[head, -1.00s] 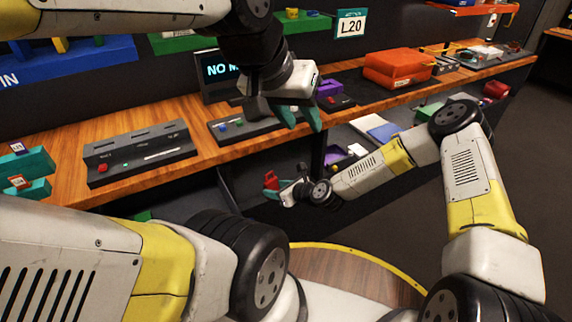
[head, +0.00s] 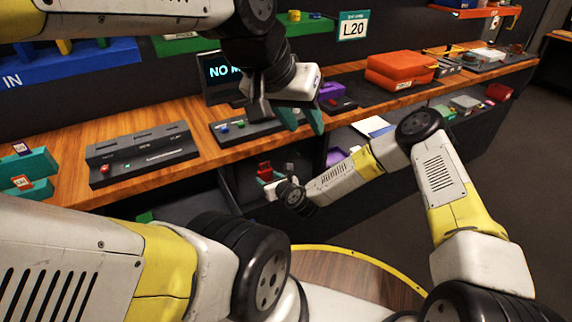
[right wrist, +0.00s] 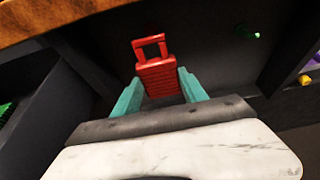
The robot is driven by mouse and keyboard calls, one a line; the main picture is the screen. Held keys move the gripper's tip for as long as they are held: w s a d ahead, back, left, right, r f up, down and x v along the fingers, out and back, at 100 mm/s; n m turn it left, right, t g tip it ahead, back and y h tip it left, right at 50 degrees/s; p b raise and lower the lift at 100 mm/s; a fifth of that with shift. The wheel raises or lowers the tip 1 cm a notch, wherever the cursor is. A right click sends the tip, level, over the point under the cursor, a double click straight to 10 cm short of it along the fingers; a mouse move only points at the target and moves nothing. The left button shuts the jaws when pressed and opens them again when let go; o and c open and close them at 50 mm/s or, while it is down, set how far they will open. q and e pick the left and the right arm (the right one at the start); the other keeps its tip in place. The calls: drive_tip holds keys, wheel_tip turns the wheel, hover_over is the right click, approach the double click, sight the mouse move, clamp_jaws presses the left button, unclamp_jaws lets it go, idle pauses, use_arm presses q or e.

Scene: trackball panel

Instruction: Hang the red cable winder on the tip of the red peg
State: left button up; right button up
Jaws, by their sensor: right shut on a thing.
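The red cable winder (right wrist: 157,75) stands upright between the teal fingers of my right gripper (right wrist: 160,98) in the right wrist view, with its open loop handle pointing away from the gripper. In the head view the winder (head: 264,168) is small, and my right gripper (head: 268,181) holds it just below the bench's front edge. A dim red spot (right wrist: 152,29) shows on the dark panel beyond the handle; I cannot tell for sure that it is the red peg. The winder is apart from it. My left gripper (head: 300,120) hangs above the bench with its fingers apart and empty.
A green peg (right wrist: 242,30) sticks out of the dark panel to the right, and a yellow one (right wrist: 305,80) lies further right. The wooden bench edge (right wrist: 50,20) overhangs above. A dark divider stands at the left.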

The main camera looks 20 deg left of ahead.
drive_tip(key=shift+w+a+f, duration=0.2)
drive_tip(key=shift+w+a, duration=1.45)
drive_tip(key=shift+a, duration=0.3)
drive_tip(key=shift+w+a+f, duration=0.35)
drive_tip(key=shift+f, duration=0.05)
drive_tip(key=o, duration=1.5)
drive_tip(key=shift+c, duration=0.2)
